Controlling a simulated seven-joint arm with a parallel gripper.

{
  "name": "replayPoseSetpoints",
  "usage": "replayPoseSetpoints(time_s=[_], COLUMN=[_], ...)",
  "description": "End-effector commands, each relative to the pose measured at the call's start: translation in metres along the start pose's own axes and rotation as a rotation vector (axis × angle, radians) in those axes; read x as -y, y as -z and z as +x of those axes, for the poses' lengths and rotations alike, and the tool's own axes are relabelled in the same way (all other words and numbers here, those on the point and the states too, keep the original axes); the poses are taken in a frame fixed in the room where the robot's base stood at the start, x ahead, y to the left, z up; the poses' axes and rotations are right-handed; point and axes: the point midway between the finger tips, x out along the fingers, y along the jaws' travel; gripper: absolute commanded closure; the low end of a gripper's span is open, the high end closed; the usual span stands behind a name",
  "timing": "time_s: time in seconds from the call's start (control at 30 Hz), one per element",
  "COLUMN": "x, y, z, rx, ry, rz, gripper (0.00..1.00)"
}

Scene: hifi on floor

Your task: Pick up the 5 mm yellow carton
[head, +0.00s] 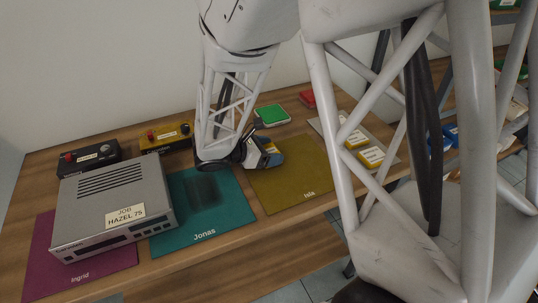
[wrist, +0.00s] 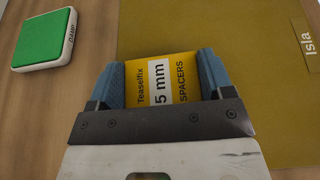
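The yellow carton (wrist: 161,82) labelled "Teaselfix 5 mm SPACERS" lies between the two blue fingers of my gripper (wrist: 163,85) in the wrist view. Both fingers meet its sides with no visible gap, so my gripper looks shut on it. In the head view my gripper (head: 270,156) is over the far left part of the olive Isla mat (head: 295,190), and only a little of the carton shows. I cannot tell whether the carton is clear of the surface.
A green-topped box (wrist: 44,40) is near my gripper, with a red item (head: 307,98) behind.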

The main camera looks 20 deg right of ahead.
Motion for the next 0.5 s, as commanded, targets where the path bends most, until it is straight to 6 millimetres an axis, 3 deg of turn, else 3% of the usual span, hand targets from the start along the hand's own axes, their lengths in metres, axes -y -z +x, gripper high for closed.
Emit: replayPoseSetpoints(time_s=[0.03, 0.13, 0.5], x=[0.0, 0.0, -0.0001], y=[0.0, 0.0, -0.0023], z=[0.0, 0.0, -0.0009], rx=[0.0, 0.0, 0.0], ry=[0.0, 0.0, 0.0], rz=[0.0, 0.0, 0.001], gripper=[0.35, 0.5, 0.5])
